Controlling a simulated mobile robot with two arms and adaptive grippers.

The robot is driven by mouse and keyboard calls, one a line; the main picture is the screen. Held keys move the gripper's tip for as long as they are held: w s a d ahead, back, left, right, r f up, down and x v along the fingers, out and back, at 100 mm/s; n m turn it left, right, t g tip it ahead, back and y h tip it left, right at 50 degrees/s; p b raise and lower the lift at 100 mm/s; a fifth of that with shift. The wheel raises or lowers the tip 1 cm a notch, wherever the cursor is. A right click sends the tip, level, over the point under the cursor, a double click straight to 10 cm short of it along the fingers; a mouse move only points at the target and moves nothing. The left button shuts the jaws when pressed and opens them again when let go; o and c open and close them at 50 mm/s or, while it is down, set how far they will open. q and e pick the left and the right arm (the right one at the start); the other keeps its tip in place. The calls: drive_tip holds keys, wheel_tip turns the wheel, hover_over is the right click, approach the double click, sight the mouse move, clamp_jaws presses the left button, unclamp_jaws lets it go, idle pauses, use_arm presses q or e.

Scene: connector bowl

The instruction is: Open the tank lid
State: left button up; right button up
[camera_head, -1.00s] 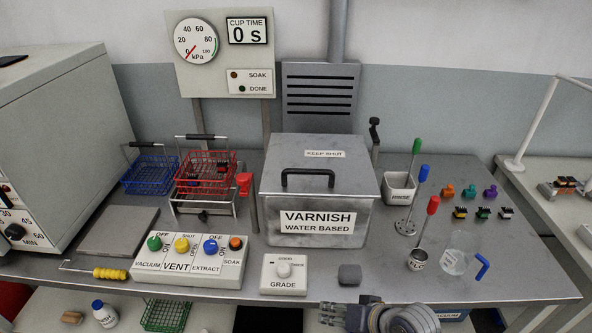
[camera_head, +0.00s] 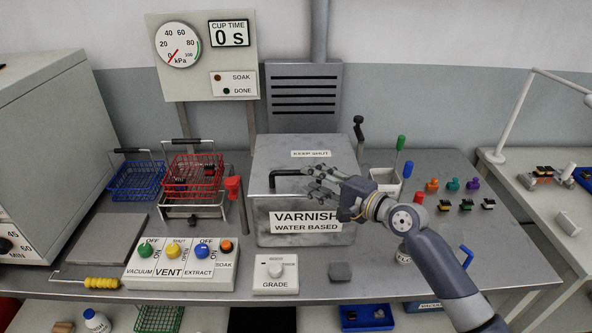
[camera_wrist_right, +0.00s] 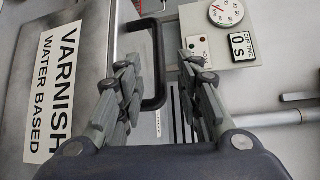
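The metal tank (camera_head: 262,215) stands in the middle of the bench, marked "VARNISH WATER BASED". Its grey lid (camera_head: 325,156), labelled "KEEP SHUT", lies flat and shut on top. The black lid handle (camera_head: 283,173) is partly hidden behind my right gripper (camera_head: 311,181), which is over the lid at the handle's right part. In the right wrist view, the handle (camera_wrist_right: 158,88) shows between the two spread fingers of the gripper (camera_wrist_right: 162,74), which is open. I cannot tell whether the fingertips reach past the handle bar. My left gripper is not in view.
A red basket (camera_head: 193,168) and a blue basket (camera_head: 137,181) are left of the tank. Colour-handled tools and small connectors (camera_head: 467,204) are to the right. A gauge panel (camera_head: 203,55) rises behind.

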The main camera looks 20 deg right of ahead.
sight(299, 174)
drive_tip(key=p+x, duration=0.1)
drive_tip(key=x, duration=0.5)
drive_tip(key=shift+w+a+f, duration=0.1)
drive_tip(key=shift+w+a, duration=0.1)
clamp_jaws()
